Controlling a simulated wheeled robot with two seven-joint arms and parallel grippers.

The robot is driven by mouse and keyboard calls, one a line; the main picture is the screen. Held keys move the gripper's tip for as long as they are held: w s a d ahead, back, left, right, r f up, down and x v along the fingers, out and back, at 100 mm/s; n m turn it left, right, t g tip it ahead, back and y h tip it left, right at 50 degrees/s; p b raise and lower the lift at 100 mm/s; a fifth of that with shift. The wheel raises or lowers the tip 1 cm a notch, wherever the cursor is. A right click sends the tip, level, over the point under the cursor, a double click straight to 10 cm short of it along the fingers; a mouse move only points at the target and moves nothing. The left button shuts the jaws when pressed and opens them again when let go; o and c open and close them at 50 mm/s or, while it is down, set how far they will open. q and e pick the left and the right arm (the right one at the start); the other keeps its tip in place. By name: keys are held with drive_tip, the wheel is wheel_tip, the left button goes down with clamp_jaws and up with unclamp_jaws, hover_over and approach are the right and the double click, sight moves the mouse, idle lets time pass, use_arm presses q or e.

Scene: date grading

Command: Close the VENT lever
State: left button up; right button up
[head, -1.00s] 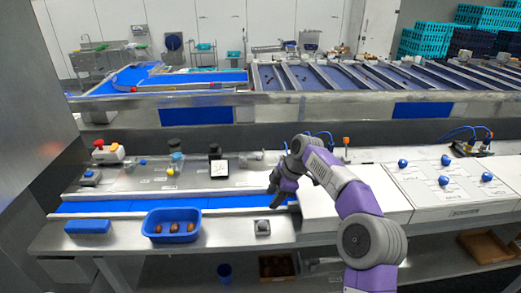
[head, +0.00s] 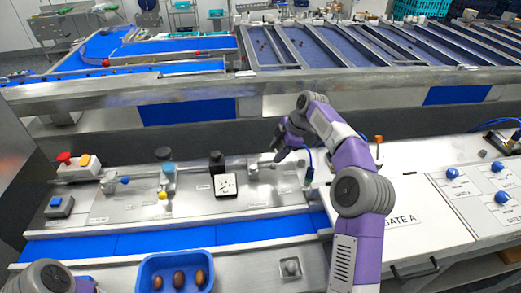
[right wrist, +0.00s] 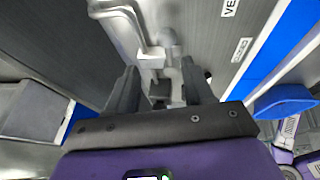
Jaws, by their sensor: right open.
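The VENT lever, a grey metal bent handle on a pipe fitting (right wrist: 150,58), shows in the right wrist view between and just beyond my right gripper's fingers (right wrist: 160,88). A label beginning "VE" (right wrist: 228,8) is on the panel beside it. In the head view the metal fitting (head: 253,168) is small, at the back of the panel, and its lever angle is hard to tell. My right gripper (head: 279,150) is open beside the fitting, above the panel's back edge. I cannot tell if the fingers touch the lever. My left gripper is out of view.
A blue tray (head: 148,272) with dates is in front, before the blue belt (head: 160,238). A red button box (head: 77,165) is at left. The white Gate A cover (head: 420,215) lies right.

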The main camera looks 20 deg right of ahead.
sight(270, 165)
drive_tip(key=shift+s+p+x, duration=0.1)
drive_tip(key=shift+s+x, duration=0.15)
drive_tip(key=shift+x, duration=0.75)
drive_tip(key=shift+s+p+x, duration=0.15)
drive_tip(key=shift+s+x, duration=0.1)
drive_tip(key=shift+x, duration=0.8)
drive_tip(key=shift+s+p+x, duration=0.1)
drive_tip(key=shift+s+x, duration=0.15)
drive_tip(key=shift+x, duration=0.75)
drive_tip(key=shift+a+f, duration=0.15)
drive_tip(key=shift+f, duration=0.1)
drive_tip(key=shift+w, duration=0.15)
clamp_jaws()
